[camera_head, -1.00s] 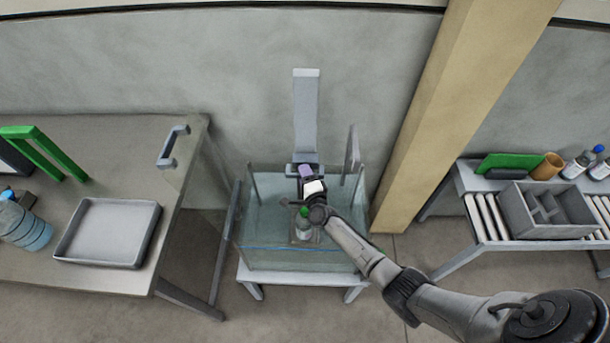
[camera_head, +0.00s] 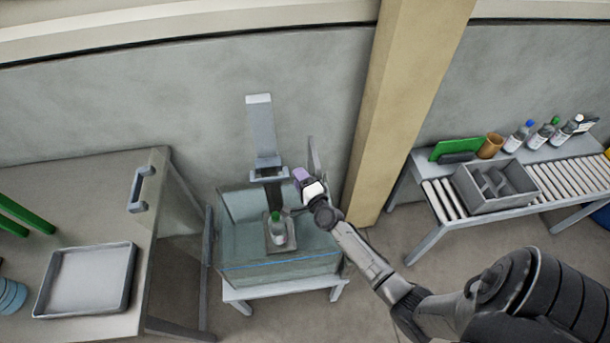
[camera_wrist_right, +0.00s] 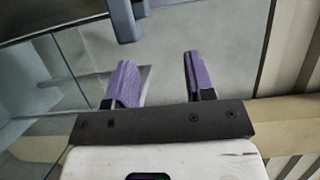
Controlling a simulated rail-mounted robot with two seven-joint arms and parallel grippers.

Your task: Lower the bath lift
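The bath lift (camera_head: 262,135) is a grey column behind a clear tank (camera_head: 235,245), with a crosspiece (camera_head: 269,174) near its foot. A small platform (camera_head: 270,246) hangs inside the tank. A bottle with a green cap (camera_head: 277,230) stands upright on it, above or near the blue line; I cannot tell the exact height. My right gripper (camera_head: 301,180) is just right of the crosspiece, above the tank's back right part, apart from it as far as I see. In the right wrist view its purple fingers (camera_wrist_right: 160,80) are spread with nothing between them. My left gripper is out of view.
A thin upright panel (camera_head: 313,157) stands close behind my right gripper. A tan post (camera_head: 405,100) is to the right. A table with a grey tray (camera_head: 85,281) is at left. A roller bench with a divided box (camera_head: 497,188) and several bottles is at right.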

